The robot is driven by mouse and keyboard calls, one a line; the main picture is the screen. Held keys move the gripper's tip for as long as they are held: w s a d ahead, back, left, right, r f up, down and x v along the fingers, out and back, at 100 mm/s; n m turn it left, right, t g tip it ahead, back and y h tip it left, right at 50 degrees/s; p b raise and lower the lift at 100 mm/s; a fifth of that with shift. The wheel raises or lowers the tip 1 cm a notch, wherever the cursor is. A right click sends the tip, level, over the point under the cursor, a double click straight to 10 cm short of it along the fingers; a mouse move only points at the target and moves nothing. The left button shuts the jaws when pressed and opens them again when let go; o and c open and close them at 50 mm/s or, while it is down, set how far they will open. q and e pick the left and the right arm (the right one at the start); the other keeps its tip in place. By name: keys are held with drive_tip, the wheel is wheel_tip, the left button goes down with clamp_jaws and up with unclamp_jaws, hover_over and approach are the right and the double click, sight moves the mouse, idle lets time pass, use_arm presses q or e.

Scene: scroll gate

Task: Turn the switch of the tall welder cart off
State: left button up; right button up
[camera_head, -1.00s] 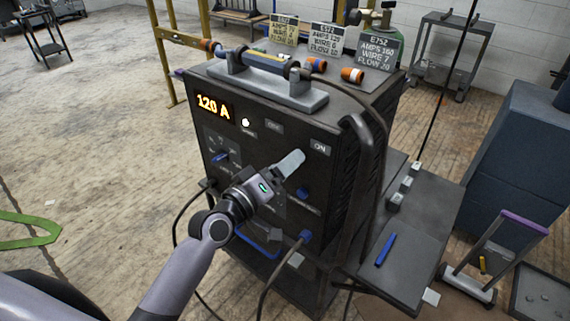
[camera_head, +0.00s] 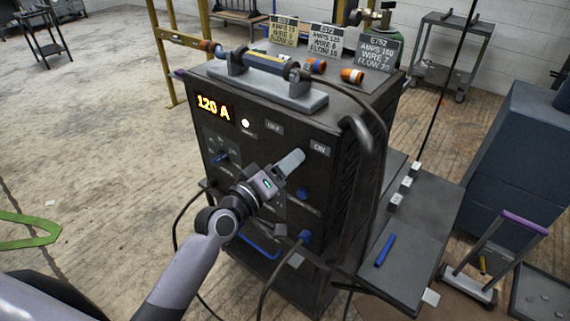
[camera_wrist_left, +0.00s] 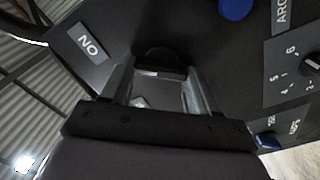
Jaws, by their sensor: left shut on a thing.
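The tall welder cart (camera_head: 330,190) is a dark cabinet with an orange lit display (camera_head: 213,105) reading 120 A and a lit white lamp (camera_head: 245,123). Its front has an OFF label (camera_head: 274,127) and an ON label (camera_head: 319,148), which also shows in the left wrist view (camera_wrist_left: 90,43). My left gripper (camera_head: 294,158) is at the panel just below and left of the ON label. In the left wrist view its fingers (camera_wrist_left: 160,85) are on either side of the dark switch (camera_wrist_left: 160,63), shut on it. The gripper mostly hides the switch in the head view. My right gripper is not in view.
Blue knobs (camera_head: 303,193) and cables sit lower on the front. A side shelf (camera_head: 405,265) with a blue stick (camera_head: 385,249) juts out at the right. A handle bar (camera_head: 262,62) and several sign plates (camera_head: 376,50) top the cart. The floor at left is mostly clear.

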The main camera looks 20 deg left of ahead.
use_arm(q)
drive_tip(key=shift+f+n+p, duration=0.2)
drive_tip(key=shift+n+p, duration=0.8)
drive_tip(key=shift+n, duration=2.85)
drive_tip(key=shift+f+n+p, duration=0.2)
drive_tip(key=shift+n+p, duration=0.8)
drive_tip(key=shift+n, duration=2.85)
drive_tip(key=o, duration=1.1)
drive_tip(key=shift+c, duration=0.2)
drive_tip(key=shift+s, duration=0.1)
drive_tip(key=v, duration=0.7)
